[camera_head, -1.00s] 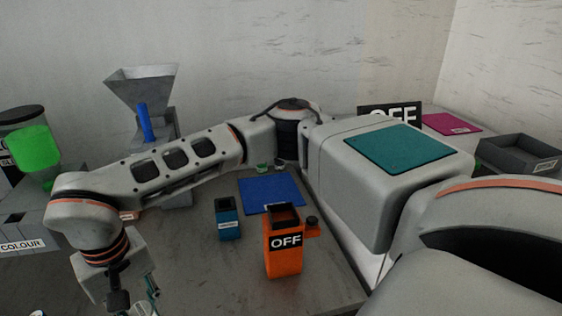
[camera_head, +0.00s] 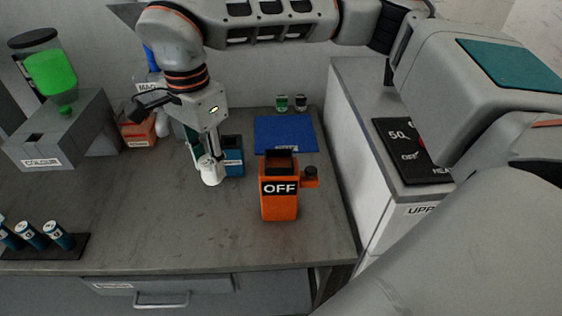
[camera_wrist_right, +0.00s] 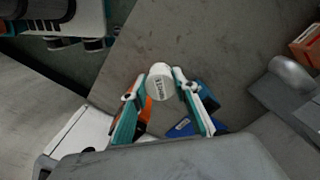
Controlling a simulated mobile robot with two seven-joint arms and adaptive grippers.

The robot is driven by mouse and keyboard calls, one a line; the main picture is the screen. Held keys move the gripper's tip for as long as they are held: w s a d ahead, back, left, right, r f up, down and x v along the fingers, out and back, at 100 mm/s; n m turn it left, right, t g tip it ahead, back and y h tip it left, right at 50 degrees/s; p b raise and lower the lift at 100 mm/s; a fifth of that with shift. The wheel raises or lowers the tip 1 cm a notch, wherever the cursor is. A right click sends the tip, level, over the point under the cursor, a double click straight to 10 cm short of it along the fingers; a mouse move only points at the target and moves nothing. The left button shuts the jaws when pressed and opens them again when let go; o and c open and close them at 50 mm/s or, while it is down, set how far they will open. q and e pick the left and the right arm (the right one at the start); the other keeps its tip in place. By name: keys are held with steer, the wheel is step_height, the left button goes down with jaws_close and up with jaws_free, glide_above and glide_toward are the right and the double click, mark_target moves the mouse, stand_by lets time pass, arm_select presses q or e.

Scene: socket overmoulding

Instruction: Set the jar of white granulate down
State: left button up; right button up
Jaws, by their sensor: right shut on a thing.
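The jar of white granulate (camera_head: 211,172) is a small white cylinder, gripped between the fingers of my right gripper (camera_head: 208,158) in the head view. It hangs upright low over the grey worktop (camera_head: 130,205), or touches it; I cannot tell which. In the right wrist view the jar's round, labelled white top (camera_wrist_right: 160,80) shows between the two teal-sided fingers of the right gripper (camera_wrist_right: 161,90). My left gripper is not in view.
A teal box (camera_head: 233,158) stands just right of the jar. The orange OFF box (camera_head: 279,192) stands further right, with a blue mat (camera_head: 286,134) behind it. A rack of dark blue cylinders (camera_head: 75,247) is at front left. The worktop left and front of the jar is bare.

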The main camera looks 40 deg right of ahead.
steer(key=s+d+r+m+p, duration=0.1)
steer(key=d+r+m, duration=0.6)
steer(key=r+m, duration=0.65)
step_height(320, 180, up, 8)
steer(key=m+p, duration=0.1)
steer(key=m, duration=1.8)
glide_above(279, 166)
step_height(279, 166, down, 15)
steer(key=shift+f+b, duration=0.2)
steer(key=shift+b, duration=0.55)
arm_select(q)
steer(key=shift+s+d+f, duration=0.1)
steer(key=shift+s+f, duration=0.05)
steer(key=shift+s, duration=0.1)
arm_select(e)
steer(key=shift+f, duration=2.05)
steer(key=shift+f, duration=0.1)
